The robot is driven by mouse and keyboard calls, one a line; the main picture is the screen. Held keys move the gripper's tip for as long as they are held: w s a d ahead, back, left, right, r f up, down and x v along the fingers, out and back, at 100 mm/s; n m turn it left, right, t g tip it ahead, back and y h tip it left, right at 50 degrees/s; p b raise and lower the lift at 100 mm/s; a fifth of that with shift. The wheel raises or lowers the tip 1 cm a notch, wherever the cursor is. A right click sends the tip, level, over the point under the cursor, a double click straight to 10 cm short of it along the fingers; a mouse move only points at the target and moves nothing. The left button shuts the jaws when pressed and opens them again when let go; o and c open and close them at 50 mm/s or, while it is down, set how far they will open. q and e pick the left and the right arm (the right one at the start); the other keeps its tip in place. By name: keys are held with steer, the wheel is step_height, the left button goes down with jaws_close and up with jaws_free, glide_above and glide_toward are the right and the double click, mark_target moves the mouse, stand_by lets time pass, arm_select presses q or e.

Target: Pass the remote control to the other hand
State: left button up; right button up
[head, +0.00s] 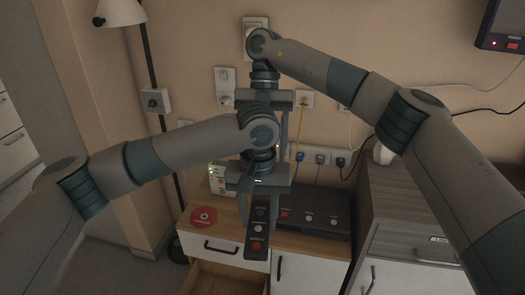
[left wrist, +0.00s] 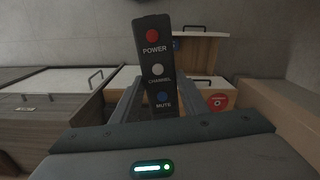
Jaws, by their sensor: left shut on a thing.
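The remote control (head: 257,240) is a dark slim bar with red, white and blue buttons. It hangs below my left gripper (head: 259,205), which is shut on its upper end in the head view. In the left wrist view the remote control (left wrist: 155,50) stands out between the fingers, with the labels POWER, CHANNEL and MUTE readable. My right gripper (head: 283,128) points down just above and behind the left one, apart from the remote. My left arm hides part of it, so its opening is unclear.
A wooden-topped cabinet (head: 185,237) stands below, with an open drawer. On it are a red disc (head: 203,217), a dark box with buttons (head: 325,210) and a white device (head: 218,181). A grey cabinet (head: 412,215) stands at right; a floor lamp (head: 151,50) at left.

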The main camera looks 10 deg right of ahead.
mark_target(261, 206)
stand_by(0.4)
steer(key=shift+x, duration=6)
steer(key=shift+d, duration=0.1)
steer(key=shift+c, duration=0.2)
steer(key=c, duration=1.1)
arm_select(q)
steer(key=o, duration=1.2)
arm_select(e)
steer(key=shift+c, duration=0.3)
arm_select(q)
step_height(261, 206, up, 12)
